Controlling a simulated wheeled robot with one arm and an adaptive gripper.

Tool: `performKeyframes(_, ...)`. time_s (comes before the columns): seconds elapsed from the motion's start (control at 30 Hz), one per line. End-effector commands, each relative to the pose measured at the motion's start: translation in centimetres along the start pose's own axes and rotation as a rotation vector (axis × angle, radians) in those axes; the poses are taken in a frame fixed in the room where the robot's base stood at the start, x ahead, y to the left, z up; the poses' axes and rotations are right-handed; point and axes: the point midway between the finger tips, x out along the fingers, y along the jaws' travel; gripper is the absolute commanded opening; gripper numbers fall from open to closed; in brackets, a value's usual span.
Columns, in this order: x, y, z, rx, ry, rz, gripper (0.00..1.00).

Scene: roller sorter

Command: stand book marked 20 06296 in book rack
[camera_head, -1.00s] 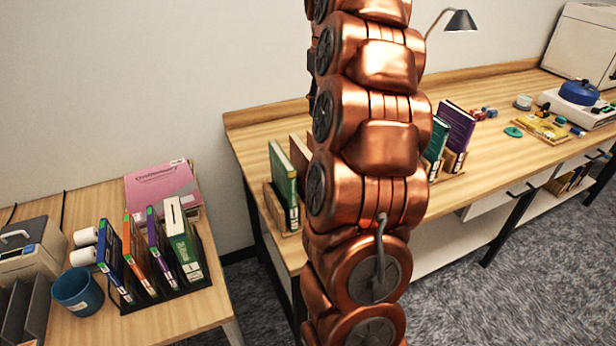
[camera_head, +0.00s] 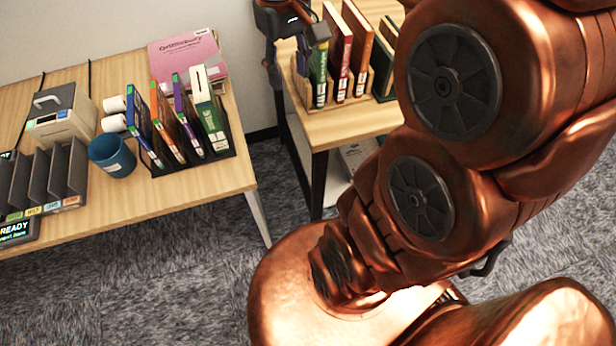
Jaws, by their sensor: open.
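Several books stand in a black rack (camera_head: 218,154) on the left table: blue (camera_head: 141,126), orange (camera_head: 166,124), purple (camera_head: 187,118) and a thick green one with white pages (camera_head: 207,108). A wooden book rack (camera_head: 300,92) on the right table holds a green book (camera_head: 318,78), a red-brown book (camera_head: 343,45) and an orange-brown book (camera_head: 361,60). The spine labels are too small to read, so I cannot tell which is 20 06296. My black gripper (camera_head: 292,45) is open at the top edge, above the wooden rack's left end and close to the green book. Its upper part is cut off.
A blue cup (camera_head: 111,155), white rolls (camera_head: 114,113), a label printer (camera_head: 62,115), a dark sorter (camera_head: 43,178) and a pink folder (camera_head: 188,56) share the left table. Carpet (camera_head: 170,255) lies open in front. My copper arm hides much of the right table.

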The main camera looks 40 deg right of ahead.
Motion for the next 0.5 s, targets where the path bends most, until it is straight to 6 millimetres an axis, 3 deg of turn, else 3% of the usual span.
performKeyframes(0.2, 4.2, -4.3, 6.2, -0.037, -0.037, 0.008, 0.45)
performKeyframes(0.4, 8.1, -6.2, 11.5, -0.041, -0.063, 0.014, 0.45)
performKeyframes(0.5, 9.4, -6.5, 13.2, -0.039, -0.069, 0.016, 0.45)
